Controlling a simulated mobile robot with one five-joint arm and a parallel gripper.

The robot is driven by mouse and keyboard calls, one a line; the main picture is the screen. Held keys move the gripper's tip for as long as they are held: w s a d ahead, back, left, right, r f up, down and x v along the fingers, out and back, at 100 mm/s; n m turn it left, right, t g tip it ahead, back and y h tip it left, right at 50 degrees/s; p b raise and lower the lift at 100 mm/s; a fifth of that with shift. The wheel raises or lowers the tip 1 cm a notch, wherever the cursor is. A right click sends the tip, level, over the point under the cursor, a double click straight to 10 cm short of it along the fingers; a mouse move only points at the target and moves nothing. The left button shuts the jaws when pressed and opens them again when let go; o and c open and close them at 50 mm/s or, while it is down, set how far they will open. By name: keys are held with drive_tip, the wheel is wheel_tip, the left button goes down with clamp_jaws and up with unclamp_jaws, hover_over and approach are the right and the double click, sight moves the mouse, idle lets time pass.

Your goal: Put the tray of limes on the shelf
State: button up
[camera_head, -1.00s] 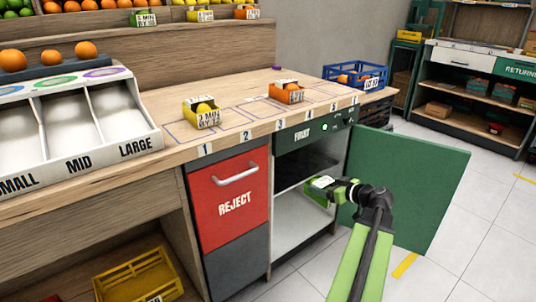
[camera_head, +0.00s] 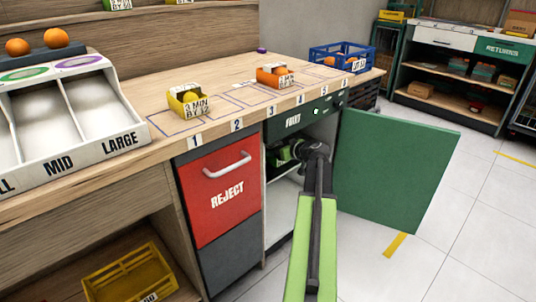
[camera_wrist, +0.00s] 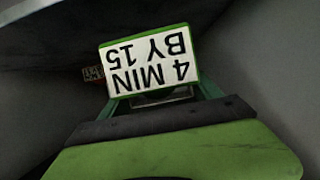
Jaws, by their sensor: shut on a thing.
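The green lime tray (camera_head: 280,156) is inside the open cabinet under the counter, in the shade. Its white label reads "4 MIN BY 15", upside down in the wrist view (camera_wrist: 150,62). My gripper (camera_head: 297,151) reaches in through the cabinet opening and is shut on the tray's near side. The cabinet shelf (camera_head: 284,173) shows as a pale edge just below the tray. I cannot tell whether the tray touches it. The limes cannot be made out, and my arm covers part of the opening.
The green cabinet door (camera_head: 393,170) stands open to the right of my arm. The red REJECT front (camera_head: 219,195) is to the left. A yellow tray (camera_head: 187,101), an orange tray (camera_head: 275,77) and a blue crate (camera_head: 341,59) stand on the counter above.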

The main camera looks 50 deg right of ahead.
drive_tip(key=shift+w+d, duration=0.2)
drive_tip(key=shift+w, duration=1)
wheel_tip(320, 180, down, 4)
drive_tip(key=b, duration=0.4)
drive_tip(key=shift+r, duration=0.25)
drive_tip(key=shift+f, duration=0.2)
drive_tip(key=o, duration=1.7)
drive_tip(key=shift+r, duration=0.15)
